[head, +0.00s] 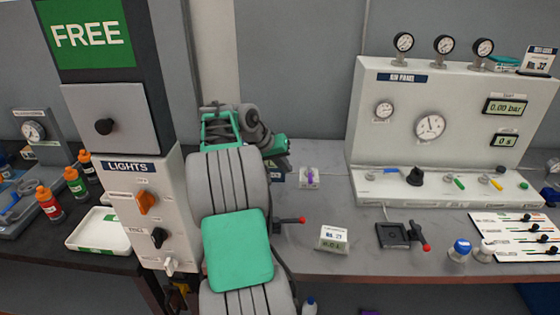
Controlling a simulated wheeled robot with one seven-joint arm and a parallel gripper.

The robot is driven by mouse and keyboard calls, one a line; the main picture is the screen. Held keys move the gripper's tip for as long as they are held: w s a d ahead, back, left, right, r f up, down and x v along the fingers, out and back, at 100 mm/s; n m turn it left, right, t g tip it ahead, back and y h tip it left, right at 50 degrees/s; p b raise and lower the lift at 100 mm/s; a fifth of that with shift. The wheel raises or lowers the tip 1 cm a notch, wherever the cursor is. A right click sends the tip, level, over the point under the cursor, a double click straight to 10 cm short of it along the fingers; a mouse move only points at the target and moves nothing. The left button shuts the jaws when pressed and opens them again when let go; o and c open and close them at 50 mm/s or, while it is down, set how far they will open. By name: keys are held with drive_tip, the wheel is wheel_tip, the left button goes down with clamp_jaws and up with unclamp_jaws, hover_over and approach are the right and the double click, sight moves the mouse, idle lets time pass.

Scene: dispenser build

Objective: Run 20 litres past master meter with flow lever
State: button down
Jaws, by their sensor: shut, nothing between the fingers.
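My arm rises through the middle of the head view. What looks like my gripper (283,160) is at its far end, over the bench, pointing down and right, shut and empty. A second red-tipped lever (418,235) sits by a square black plate (391,235) on the bench. I cannot tell which is the flow lever. No meter is clearly readable as the master meter; my arm may hide it.
A gauge panel (455,110) at the back right has dials, knobs and displays reading 0.00 bar and 0 s. A lights column (150,200) stands left of my arm. A small white display box (333,239) and several bottles stand on the bench (365,205).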

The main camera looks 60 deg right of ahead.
sight(310, 175)
drive_tip(key=s+d+f, duration=0.1)
drive_tip(key=s, duration=0.1)
drive_tip(key=s+d+f, duration=0.2)
drive_tip(key=shift+s+p, duration=0.1)
drive_tip(key=shift+p, duration=0.2)
drive_tip(key=shift+s+b, duration=0.1)
drive_tip(key=shift+b, duration=0.2)
